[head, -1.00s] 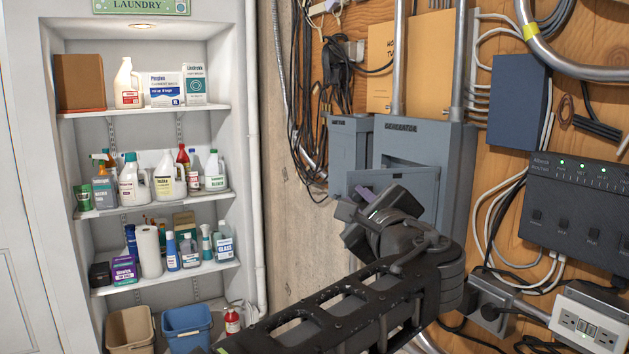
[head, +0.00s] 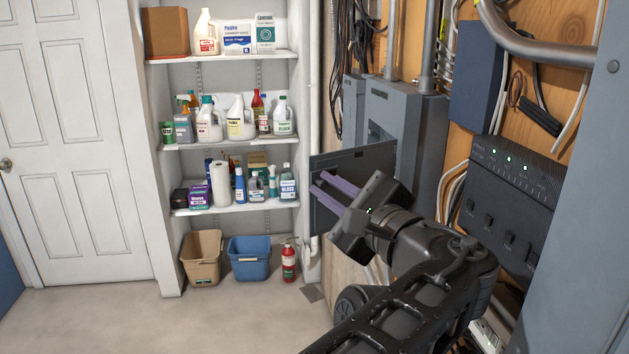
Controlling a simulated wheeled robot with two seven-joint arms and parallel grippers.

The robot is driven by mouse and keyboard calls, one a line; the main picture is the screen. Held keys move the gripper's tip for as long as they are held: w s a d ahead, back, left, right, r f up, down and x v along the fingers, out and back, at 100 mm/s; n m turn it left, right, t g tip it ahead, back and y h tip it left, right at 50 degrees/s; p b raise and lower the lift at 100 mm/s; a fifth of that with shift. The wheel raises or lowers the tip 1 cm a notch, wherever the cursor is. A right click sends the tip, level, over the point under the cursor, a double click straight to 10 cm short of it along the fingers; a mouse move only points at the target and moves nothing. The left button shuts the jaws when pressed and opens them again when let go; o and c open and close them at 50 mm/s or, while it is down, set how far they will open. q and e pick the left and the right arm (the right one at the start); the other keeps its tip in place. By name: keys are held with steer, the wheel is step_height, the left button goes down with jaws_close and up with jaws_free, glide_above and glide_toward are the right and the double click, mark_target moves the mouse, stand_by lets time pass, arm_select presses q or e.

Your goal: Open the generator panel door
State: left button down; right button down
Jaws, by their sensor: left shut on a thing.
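The generator panel (head: 392,106) is a grey wall box right of center. Its dark grey door (head: 350,160) stands swung out to the left of the box, with its inner face toward me. My left gripper (head: 319,183) reaches across the door to its free left edge, with its two purple fingers at that edge. It is shut on the door there; the exact grip at the fingertips is partly hidden. My right gripper is not in view.
Shelves (head: 222,143) of cleaning bottles stand at the left back. A tan bin (head: 202,262), a blue bin (head: 249,258) and a red extinguisher-like bottle (head: 289,263) sit below. A black control box (head: 507,205) and a blue box (head: 483,75) are at right. The floor (head: 110,318) at left is clear.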

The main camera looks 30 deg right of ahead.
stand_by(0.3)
arm_select(q)
steer(key=c, duration=1.4)
jaws_free()
step_height(320, 180, up, 10)
steer(key=p, duration=0.1)
steer(key=shift+p, duration=0.4)
